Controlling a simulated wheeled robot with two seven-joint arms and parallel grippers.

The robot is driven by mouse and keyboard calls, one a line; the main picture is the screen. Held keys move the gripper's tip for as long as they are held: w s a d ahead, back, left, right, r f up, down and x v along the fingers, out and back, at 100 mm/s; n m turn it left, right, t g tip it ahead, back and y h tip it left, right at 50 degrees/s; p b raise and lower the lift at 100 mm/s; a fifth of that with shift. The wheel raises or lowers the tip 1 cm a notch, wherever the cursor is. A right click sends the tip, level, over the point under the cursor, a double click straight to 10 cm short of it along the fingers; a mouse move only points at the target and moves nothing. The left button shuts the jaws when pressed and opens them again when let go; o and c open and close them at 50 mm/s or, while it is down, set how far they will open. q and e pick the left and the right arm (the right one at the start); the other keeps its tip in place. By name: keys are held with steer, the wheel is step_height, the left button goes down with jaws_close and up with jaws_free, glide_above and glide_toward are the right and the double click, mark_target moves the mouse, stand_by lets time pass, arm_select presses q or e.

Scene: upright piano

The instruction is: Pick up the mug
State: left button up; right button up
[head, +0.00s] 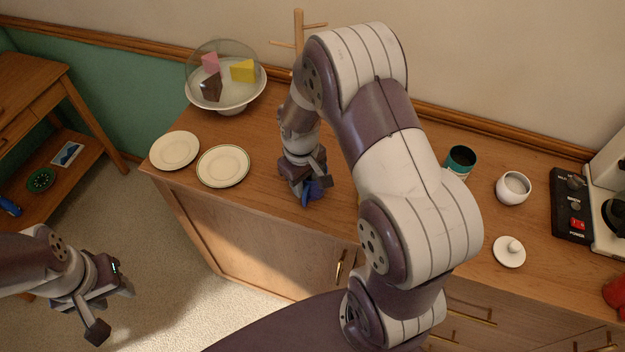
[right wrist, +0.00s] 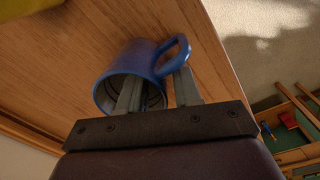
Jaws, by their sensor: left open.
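The blue mug (head: 312,191) is on the wooden cabinet top near its front edge, mostly hidden behind my right gripper (head: 303,178) in the head view. In the right wrist view the mug (right wrist: 133,58) shows its open mouth and a loop handle. One finger of my right gripper (right wrist: 160,84) reaches into the mouth; the other is outside beside the handle. The wall and handle lie between the fingers, and whether they press on it I cannot tell. My left gripper (head: 115,302) is open and empty over the carpet at lower left.
Two plates (head: 174,151) (head: 223,166) and a domed cake stand (head: 227,98) are left of the mug. A wooden mug stand (head: 298,38) is behind. A teal cup (head: 461,160), white bowl (head: 513,188), lid (head: 509,252) and black-and-white appliance (head: 571,207) are on the right.

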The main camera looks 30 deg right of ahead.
steer(key=f, duration=0.2)
steer(key=shift+w+f, duration=0.3)
steer(key=shift+f, duration=0.05)
arm_select(q)
steer(key=shift+w+r, duration=0.1)
steer(key=shift+w, duration=0.15)
arm_select(e)
steer(key=shift+s, duration=0.1)
steer(key=shift+r, duration=0.1)
steer(key=shift+c, duration=1.2)
steer(key=shift+s, duration=0.1)
jaws_close()
arm_select(q)
steer(key=shift+s, duration=0.1)
arm_select(e)
steer(key=r, duration=0.4)
steer(key=shift+w+b, duration=0.2)
steer(key=shift+b, duration=0.15)
arm_select(q)
steer(key=shift+f+b, duration=0.4)
steer(key=shift+f, duration=0.35)
arm_select(e)
steer(key=s+d+r, duration=0.6)
steer(key=s+r, duration=0.1)
steer(key=s, duration=0.3)
steer(key=shift+d, duration=0.15)
